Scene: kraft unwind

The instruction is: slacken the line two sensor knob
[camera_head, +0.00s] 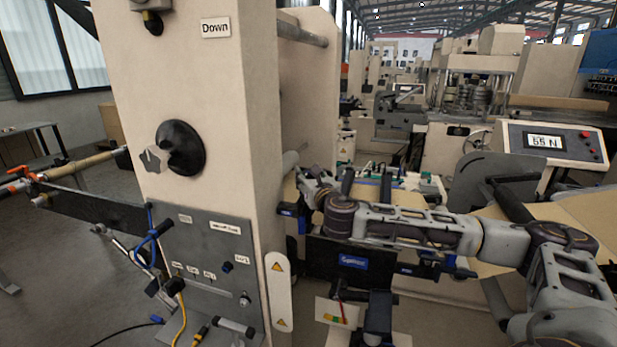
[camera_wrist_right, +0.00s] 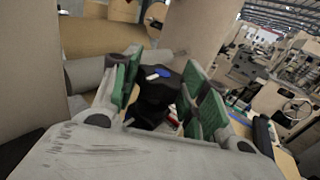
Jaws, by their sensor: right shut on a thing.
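In the wrist view a black knob (camera_wrist_right: 152,96) with a blue and white mark on top sits between the green-padded fingers of my right gripper (camera_wrist_right: 162,88). The fingers are closed around it. In the head view my right gripper (camera_head: 305,190) reaches from the right to the edge of the beige machine column, by the web rollers. The knob is largely hidden there by the gripper and arm, and its line label cannot be read. My left gripper is not in view.
The beige column (camera_head: 215,100) stands directly left of my right gripper, with a black dial (camera_head: 182,147) on its face. A dark bar with a blue label (camera_head: 353,263) lies below my arm. A display (camera_head: 543,141) reading 55 N stands at right.

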